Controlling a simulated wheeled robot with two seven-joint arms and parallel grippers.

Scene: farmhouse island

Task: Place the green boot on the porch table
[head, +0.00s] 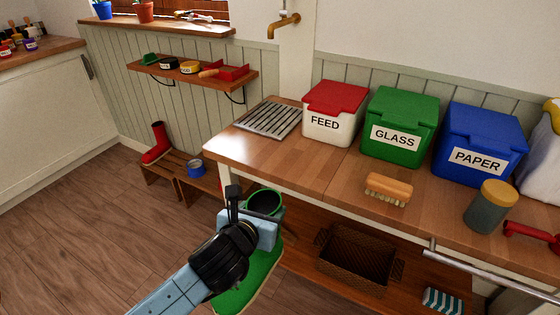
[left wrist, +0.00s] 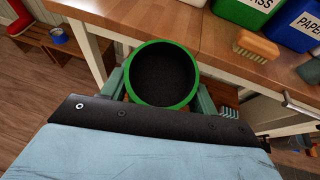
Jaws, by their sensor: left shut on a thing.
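The green boot (head: 252,284) is upright in front of the porch table (head: 330,172), its dark opening and green rim facing up. The foot of the boot shows below my arm, lower than the tabletop. My left gripper (head: 265,222) is shut on the shaft of the boot; the arm hides part of the shaft. In the left wrist view the round boot opening (left wrist: 162,75) sits between the two fingers, beside the edge of the wooden tabletop (left wrist: 205,50). My right gripper is not in view.
On the table stand a metal rack (head: 268,118), a red-lidded FEED bin (head: 333,112), a green GLASS bin (head: 399,127), a blue PAPER bin (head: 482,145), a brush (head: 388,189) and a jar (head: 490,207). The tabletop's left front is clear. A basket (head: 357,262) stands below.

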